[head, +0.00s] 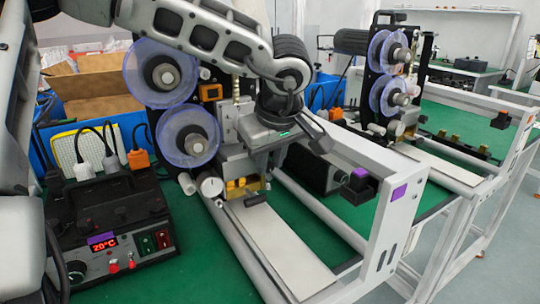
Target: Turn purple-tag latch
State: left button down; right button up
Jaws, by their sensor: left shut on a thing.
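The near coder machine carries a purple tag (400,192) on the end of its white frame (395,225). My left gripper (262,184) points down at the print head of this machine, beside its brass-coloured block (236,188). It is shut on a part there that looks like the latch, mostly hidden by the fingers. A small dark bar (256,200) shows just below the fingertips, over the pale strip (285,245). I cannot tell how far the latch is turned. My right gripper is not in view.
A control box (110,215) with a purple tag and a red "20°C" display stands at the left. Clear blue reels (190,137) stand close behind my left arm. A second coder machine (395,85) stands behind right. A cardboard box (95,85) is behind left.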

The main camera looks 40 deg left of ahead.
pick_arm(q)
jog(key=c, duration=1.3)
grip_release()
jog(key=shift+o, duration=0.2)
jog(key=p+v, duration=0.1)
jog(key=v, duration=1.5)
jog(key=shift+p, duration=0.35)
jog(key=shift+s, duration=0.1)
